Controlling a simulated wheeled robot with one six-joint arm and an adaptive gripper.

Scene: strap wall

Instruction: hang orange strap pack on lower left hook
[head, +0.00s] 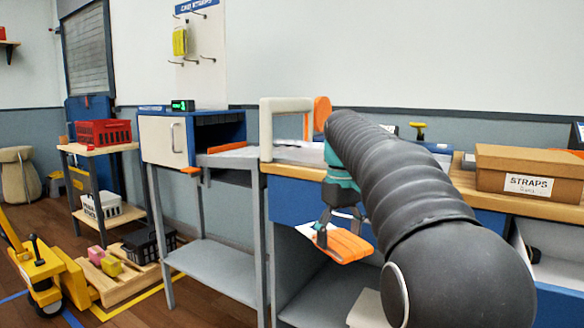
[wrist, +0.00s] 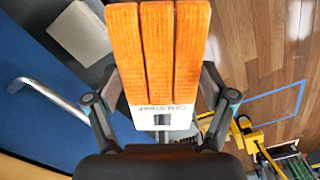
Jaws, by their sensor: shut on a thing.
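The orange strap pack (head: 343,243) hangs from my gripper (head: 338,217) in front of the workbench, right of centre in the head view. In the wrist view the orange strap pack (wrist: 158,55) shows several orange bands and a white label end between the two fingers of my gripper (wrist: 160,110). My gripper is shut on the label end. The hook panel (head: 208,40) is on the back wall at upper left. A yellow pack (head: 180,41) hangs on its upper left hook. The lower left hook (head: 176,62) shows small below it and looks empty.
A blue and white cabinet (head: 166,140) on a grey stand is below the hook panel. A white frame (head: 266,128) stands at the workbench's left end. A cardboard straps box (head: 530,172) is at right. A yellow pallet jack (head: 40,272) is at lower left.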

